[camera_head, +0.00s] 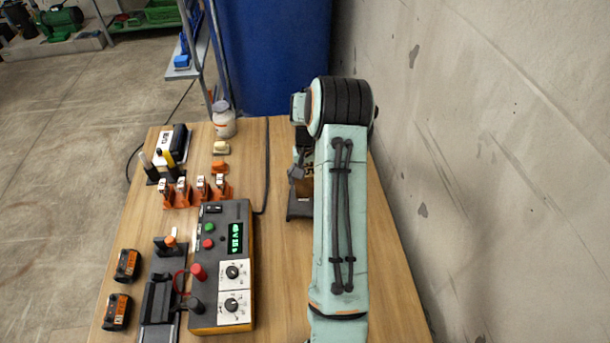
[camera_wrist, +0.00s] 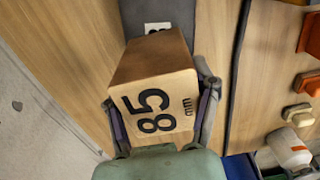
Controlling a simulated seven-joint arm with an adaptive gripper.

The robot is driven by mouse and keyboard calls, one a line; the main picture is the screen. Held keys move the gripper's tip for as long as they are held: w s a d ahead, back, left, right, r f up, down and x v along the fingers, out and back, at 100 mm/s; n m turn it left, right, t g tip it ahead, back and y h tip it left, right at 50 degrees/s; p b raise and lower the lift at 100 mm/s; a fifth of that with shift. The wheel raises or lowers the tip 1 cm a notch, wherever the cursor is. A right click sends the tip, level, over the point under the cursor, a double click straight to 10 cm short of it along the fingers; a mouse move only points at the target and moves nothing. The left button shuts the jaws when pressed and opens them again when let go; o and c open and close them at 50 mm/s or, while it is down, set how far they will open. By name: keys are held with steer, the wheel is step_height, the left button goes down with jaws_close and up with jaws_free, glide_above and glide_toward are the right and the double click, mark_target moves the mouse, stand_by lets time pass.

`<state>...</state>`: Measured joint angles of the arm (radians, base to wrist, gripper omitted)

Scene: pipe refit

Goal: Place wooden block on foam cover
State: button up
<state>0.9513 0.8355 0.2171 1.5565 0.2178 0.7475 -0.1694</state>
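The wooden block (camera_wrist: 150,64), marked "85 mm" in black, sits between the two fingers of my gripper (camera_wrist: 160,92) in the wrist view. A finger lies against each side of it. In the head view only a sliver of the block (camera_head: 308,158) shows beside my arm, with a gripper finger (camera_head: 295,173) next to it. A dark grey piece (camera_wrist: 180,13) with a white label lies beyond the block. A dark piece (camera_head: 299,207) also shows below my gripper. I cannot tell if this is the foam cover, or whether the block touches it.
A meter box (camera_head: 240,210) with knobs and a green display stands left of my arm. Orange clips (camera_head: 182,196), a white jar (camera_head: 223,120) and black-orange packs (camera_head: 127,265) are also on the table. A black cable (camera_head: 267,165) runs across it. A wall (camera_head: 480,150) rises at right.

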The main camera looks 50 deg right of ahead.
steer(key=shift+o, duration=1.2)
steer(key=shift+r, duration=0.15)
step_height(320, 180, up, 12)
steer(key=shift+r, duration=0.1)
steer(key=s+a+r+n, duration=0.2)
steer(key=a+r+n, duration=0.15)
steer(key=a, duration=0.75)
steer(key=s+a+r+n, duration=0.2)
steer(key=a+r, duration=0.2)
steer(key=a, duration=0.8)
steer(key=s+a+f+n, duration=0.2)
steer(key=s+a+n, duration=0.2)
steer(key=s+a, duration=0.7)
steer(key=shift+s+n+y, duration=0.35)
steer(key=shift+s+y, duration=0.05)
steer(key=shift+s, duration=0.65)
steer(key=shift+f, duration=0.1)
